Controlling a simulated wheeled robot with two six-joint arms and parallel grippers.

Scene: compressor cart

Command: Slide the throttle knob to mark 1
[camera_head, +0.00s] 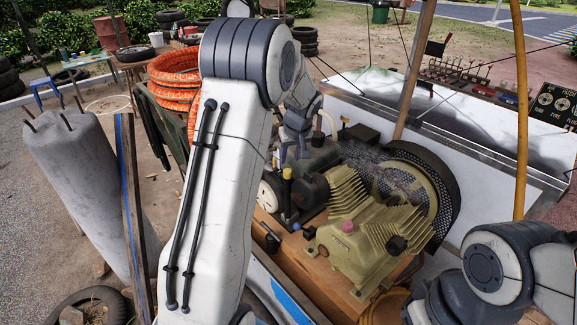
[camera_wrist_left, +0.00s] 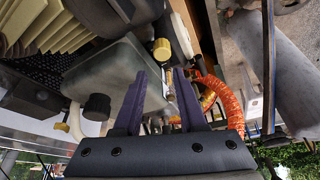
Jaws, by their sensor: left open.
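A small yellow knob (camera_head: 287,173), which looks like the throttle knob, stands on a dark stem at the near left side of the engine. It also shows in the left wrist view (camera_wrist_left: 162,49), beyond the fingertips and roughly in line with the gap between them. My left gripper (camera_head: 292,151) is just above and behind it in the head view, pointing down at the engine. Its two purple fingers (camera_wrist_left: 160,76) are apart with nothing held between them. I cannot read any marks by the knob. My right gripper is not in view; only part of my right arm shows at lower right.
The olive compressor (camera_head: 360,240) with its pink-capped top and the black mesh belt guard (camera_head: 436,190) stand close on the right. A dark round cap (camera_wrist_left: 97,106) rises beside the left fingers. Orange coiled hose (camera_head: 174,78) lies to the left behind my arm.

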